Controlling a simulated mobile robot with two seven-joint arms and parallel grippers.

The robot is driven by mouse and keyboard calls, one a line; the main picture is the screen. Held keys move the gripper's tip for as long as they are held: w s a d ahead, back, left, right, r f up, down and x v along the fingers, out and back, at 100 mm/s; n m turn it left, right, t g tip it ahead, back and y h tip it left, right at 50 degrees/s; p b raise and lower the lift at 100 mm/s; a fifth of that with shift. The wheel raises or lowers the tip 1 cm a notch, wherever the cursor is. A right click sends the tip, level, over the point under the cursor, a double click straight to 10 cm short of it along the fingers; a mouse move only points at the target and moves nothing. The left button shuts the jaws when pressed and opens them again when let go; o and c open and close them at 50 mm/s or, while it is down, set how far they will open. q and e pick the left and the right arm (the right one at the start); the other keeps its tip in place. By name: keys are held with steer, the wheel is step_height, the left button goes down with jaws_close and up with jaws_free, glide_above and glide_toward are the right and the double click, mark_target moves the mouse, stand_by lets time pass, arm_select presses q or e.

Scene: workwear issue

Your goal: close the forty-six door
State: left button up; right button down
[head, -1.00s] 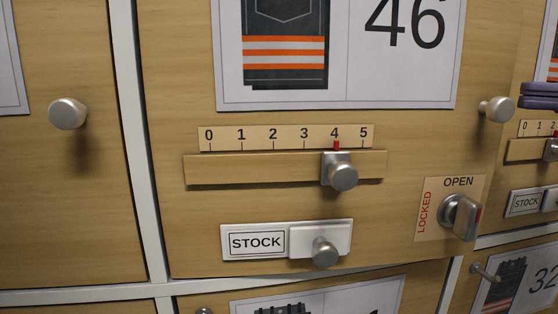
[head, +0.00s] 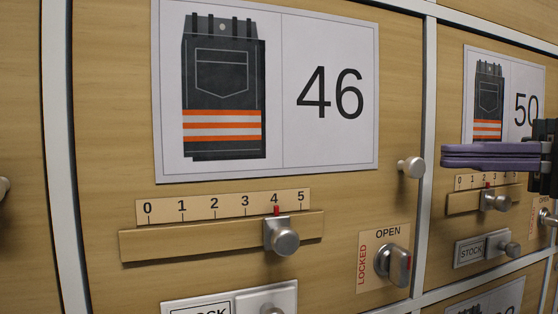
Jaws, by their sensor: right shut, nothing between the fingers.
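The forty-six door (head: 100,120) is a wood-coloured panel with a picture of dark trousers with orange bands and the number 46. Its right edge lies along the white frame post (head: 428,130) and it looks flush, with no clear gap. It bears a round knob (head: 411,167) at the right and a turn latch (head: 393,264) beside the words OPEN and LOCKED. The latch's exact setting is hard to tell. My right gripper (head: 446,156), with purple fingers, is shut and empty, in front of the fifty door, just right of the knob. My left gripper is out of view.
The fifty door (head: 447,110) stands to the right, with its own slider (head: 494,200) and stock plate (head: 470,251) below my right gripper. On the forty-six door a slider knob (head: 284,240) sits at 4. Another door (head: 20,100) is at the left.

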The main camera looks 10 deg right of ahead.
steer(key=b+v, duration=0.2)
steer(key=v, duration=0.8)
steer(key=shift+b, duration=0.3)
steer(key=shift+r, duration=0.1)
